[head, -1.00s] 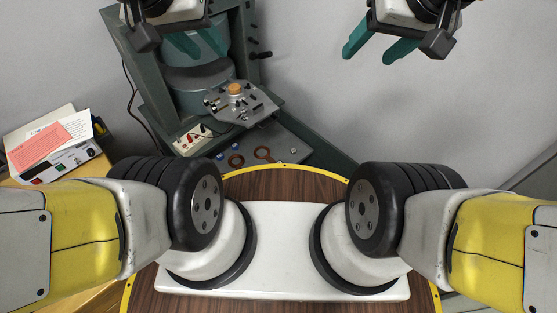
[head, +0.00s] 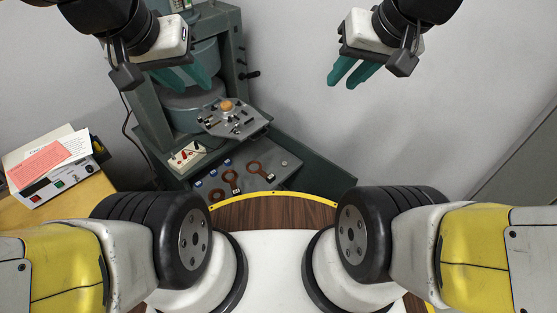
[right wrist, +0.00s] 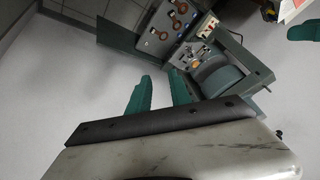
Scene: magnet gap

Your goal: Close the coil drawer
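The coil drawer (head: 284,160) is a grey tray at the foot of the green magnet stand. It stands pulled out, with copper-coloured coils and small blue-tagged parts on it. It also shows in the right wrist view (right wrist: 150,42). My left gripper (head: 196,84) has teal fingers and hangs in front of the magnet's round pole, above the drawer; its fingers look apart. My right gripper (head: 345,84) is open and empty in free air to the right of the stand. Its two teal fingers also show apart in the right wrist view (right wrist: 160,90). Neither gripper touches the drawer.
A grey plate with a copper-coloured knob (head: 227,106) juts out above the drawer. A switch panel (head: 186,155) sits beside it. A power box with papers (head: 60,185) stands on a wooden table at left. Open floor and wall lie to the right.

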